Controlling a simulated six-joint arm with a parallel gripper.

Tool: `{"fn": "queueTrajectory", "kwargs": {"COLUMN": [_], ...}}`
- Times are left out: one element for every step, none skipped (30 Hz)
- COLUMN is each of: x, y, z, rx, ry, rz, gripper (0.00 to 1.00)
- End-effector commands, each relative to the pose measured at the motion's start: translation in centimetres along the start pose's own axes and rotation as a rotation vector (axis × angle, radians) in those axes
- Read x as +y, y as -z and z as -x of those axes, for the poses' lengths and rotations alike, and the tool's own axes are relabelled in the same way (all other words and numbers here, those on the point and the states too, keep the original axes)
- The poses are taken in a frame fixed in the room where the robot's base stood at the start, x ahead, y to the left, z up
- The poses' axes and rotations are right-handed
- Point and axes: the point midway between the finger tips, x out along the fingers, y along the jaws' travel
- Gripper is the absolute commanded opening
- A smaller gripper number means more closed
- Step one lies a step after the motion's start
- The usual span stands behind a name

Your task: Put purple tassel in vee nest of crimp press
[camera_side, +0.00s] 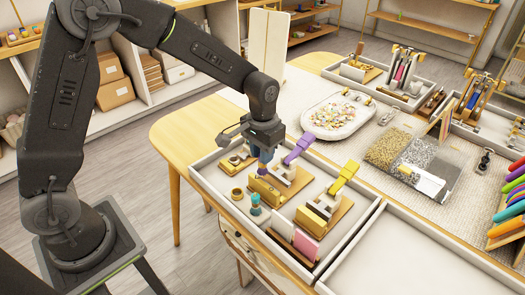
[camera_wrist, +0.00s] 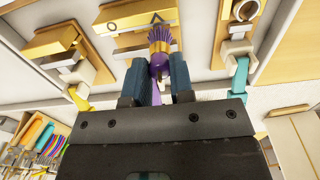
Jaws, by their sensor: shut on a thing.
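My gripper (camera_side: 264,152) is shut on the purple tassel (camera_side: 262,169) and holds it pointing down over the brass block of the purple-handled crimp press (camera_side: 266,190). In the wrist view the tassel (camera_wrist: 158,45) shows between the fingers of my gripper (camera_wrist: 156,78), with its purple strands fanned out near a dark vee mark on the block (camera_wrist: 130,20). The vee nest itself is mostly hidden, and I cannot tell whether the tassel touches it. The press's purple lever (camera_side: 299,148) stands raised just right of my gripper.
A yellow-handled press (camera_side: 322,212) stands to the right in the same white tray (camera_side: 364,222). A small brass cup (camera_side: 237,193), a teal item (camera_side: 255,203) and a pink card (camera_side: 305,245) are close by. A bead dish (camera_side: 337,133) sits behind.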

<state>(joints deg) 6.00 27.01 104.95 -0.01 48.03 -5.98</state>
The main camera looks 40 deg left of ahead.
Motion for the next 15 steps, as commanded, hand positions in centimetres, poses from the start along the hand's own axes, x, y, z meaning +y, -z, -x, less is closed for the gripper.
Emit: {"fn": "queueTrajectory", "kwargs": {"x": [0.0, 0.0, 0.0, 0.0, 0.0, 0.0, 0.0, 0.0, 0.0, 0.0, 0.0, 0.0, 0.0, 0.0, 0.0], "y": [-0.02, -0.02, -0.02, -0.02, -0.02, -0.03, -0.02, -0.02, -0.02, -0.02, -0.02, -0.02, -0.01, -0.01, -0.02], "z": [-0.12, -0.18, -0.26, -0.31, -0.37, -0.45, -0.5, -0.56, -0.63, -0.69, -0.75, -0.83, -0.88, -0.94, -1.02], "rx": [-0.001, -0.001, -0.001, -0.001, -0.001, -0.001, -0.001, -0.001, -0.001, -0.001, -0.001, 0.0, 0.0, 0.0, 0.0], "ry": [0.0, 0.0, 0.0, 0.0, 0.0, 0.0, 0.0, 0.0, 0.0, 0.0, 0.0, 0.0, 0.0, 0.0, 0.0], "rz": [0.0, 0.0, 0.0, 0.0, 0.0, 0.0, 0.0, 0.0, 0.0, 0.0, 0.0, 0.0, 0.0, 0.0, 0.0], "gripper": [0.05, 0.05, 0.05, 0.05, 0.05, 0.05, 0.05, 0.05, 0.05, 0.05, 0.05, 0.05, 0.05, 0.05, 0.05]}}
